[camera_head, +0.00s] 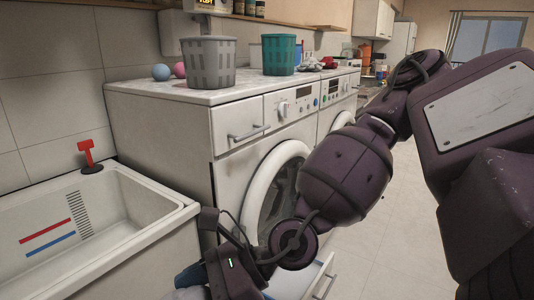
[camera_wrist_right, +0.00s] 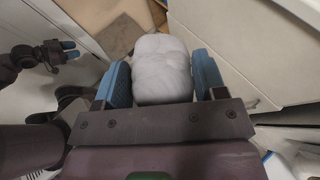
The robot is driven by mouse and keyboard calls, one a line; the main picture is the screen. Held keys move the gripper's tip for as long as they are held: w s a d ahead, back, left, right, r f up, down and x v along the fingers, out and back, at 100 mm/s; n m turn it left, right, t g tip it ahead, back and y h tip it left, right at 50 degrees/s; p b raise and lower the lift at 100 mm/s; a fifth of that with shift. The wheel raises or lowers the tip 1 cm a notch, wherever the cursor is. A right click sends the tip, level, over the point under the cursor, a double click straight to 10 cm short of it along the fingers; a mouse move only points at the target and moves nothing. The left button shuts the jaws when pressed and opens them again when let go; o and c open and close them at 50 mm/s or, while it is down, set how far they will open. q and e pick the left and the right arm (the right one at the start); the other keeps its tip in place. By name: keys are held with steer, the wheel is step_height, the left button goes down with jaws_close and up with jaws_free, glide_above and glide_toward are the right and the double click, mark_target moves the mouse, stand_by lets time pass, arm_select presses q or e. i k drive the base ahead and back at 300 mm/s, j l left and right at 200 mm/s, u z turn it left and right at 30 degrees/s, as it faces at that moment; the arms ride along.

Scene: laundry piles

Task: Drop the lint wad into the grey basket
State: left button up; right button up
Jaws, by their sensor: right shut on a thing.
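The lint wad (camera_wrist_right: 162,68) is a pale grey-white, rounded lump. In the right wrist view it sits between the two blue fingers of my right gripper (camera_wrist_right: 163,80), which is shut on it. In the head view my right gripper (camera_head: 192,280) is at the bottom edge, low in front of the washing machine, and mostly cut off. The grey basket (camera_head: 208,64) stands upright on the machine top, above and behind the gripper; its inside is hidden.
A green basket (camera_head: 279,55) stands right of the grey one. Blue (camera_head: 161,72) and pink (camera_head: 179,69) balls lie left of it on the white washing machine (camera_head: 160,120). A utility sink (camera_head: 80,225) is at left. A drawer (camera_head: 318,277) stands open low down.

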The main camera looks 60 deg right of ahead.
mark_target(202, 90)
steer(key=l+z, duration=0.15)
steer(key=z, duration=0.3)
steer(key=l+z, duration=0.1)
steer(key=z, duration=0.35)
steer(key=i+l, duration=0.2)
steer(key=l, duration=0.25)
